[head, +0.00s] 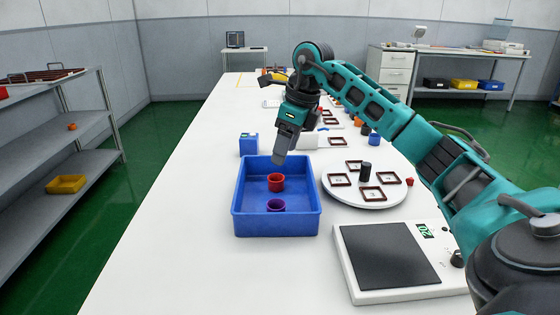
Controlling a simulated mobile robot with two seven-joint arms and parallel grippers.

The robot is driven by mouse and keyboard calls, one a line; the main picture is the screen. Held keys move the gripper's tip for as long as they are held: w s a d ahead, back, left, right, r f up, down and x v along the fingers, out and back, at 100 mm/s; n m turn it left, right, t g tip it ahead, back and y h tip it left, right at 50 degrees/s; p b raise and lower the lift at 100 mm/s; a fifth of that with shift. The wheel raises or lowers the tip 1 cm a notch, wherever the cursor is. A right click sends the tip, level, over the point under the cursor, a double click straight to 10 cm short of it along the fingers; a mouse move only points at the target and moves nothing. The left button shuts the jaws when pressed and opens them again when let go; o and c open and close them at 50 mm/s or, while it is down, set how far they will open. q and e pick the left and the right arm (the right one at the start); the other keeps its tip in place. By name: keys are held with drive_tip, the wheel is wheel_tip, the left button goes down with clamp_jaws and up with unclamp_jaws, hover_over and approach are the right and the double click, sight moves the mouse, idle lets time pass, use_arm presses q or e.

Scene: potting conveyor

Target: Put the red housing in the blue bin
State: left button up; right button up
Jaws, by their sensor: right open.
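The red housing (276,185) is a short, open-topped ring standing inside the blue bin (276,225), toward the bin's back half. A purple housing (276,205) is in the bin just in front of it. My right gripper (282,157) points down above the back part of the bin, above and apart from the red housing. It is open, with nothing seen in it. My left gripper is out of the picture.
A round white turntable (368,202) with brown frames and a dark cylinder stands right of the bin. A scale with a dark plate (390,255) is in front of it. A small blue box (248,144) stands behind the bin. The table left of the bin is clear.

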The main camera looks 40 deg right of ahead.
drive_tip(key=v, duration=0.4)
drive_tip(key=shift+r+p, duration=0.25)
drive_tip(key=shift+p, duration=0.1)
drive_tip(key=shift+s+f, duration=0.1)
drive_tip(key=shift+s, duration=0.05)
